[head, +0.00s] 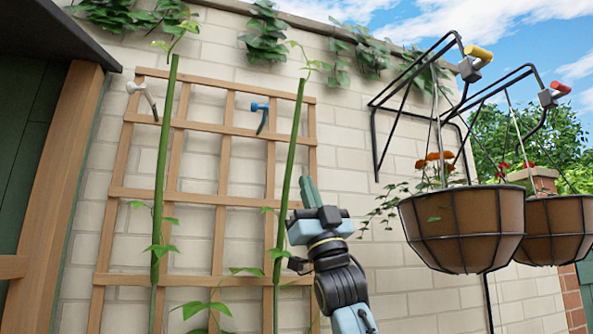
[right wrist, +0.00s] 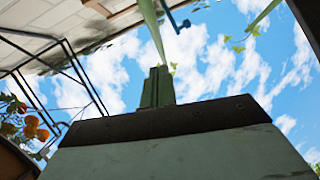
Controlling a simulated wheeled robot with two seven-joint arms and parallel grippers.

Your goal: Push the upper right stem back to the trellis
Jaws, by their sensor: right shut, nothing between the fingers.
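The right green stem (head: 291,165) rises in front of the wooden trellis (head: 209,200) and leans slightly right toward its top. A blue clip (head: 261,116) is on the trellis to the left of its upper part. My right gripper (head: 309,189) is shut and empty, just right of the stem at mid-height. In the right wrist view, the shut fingers (right wrist: 157,85) point up at the stem (right wrist: 151,28), with the blue clip (right wrist: 180,20) beside it. I cannot tell whether the fingers touch the stem. My left gripper is not in view.
A second green stem (head: 164,170) stands at the left, with a white clip (head: 142,96) near it. Two hanging baskets (head: 465,228) (head: 560,228) on black brackets (head: 414,88) hang at the right. A pale block wall (head: 365,150) lies behind.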

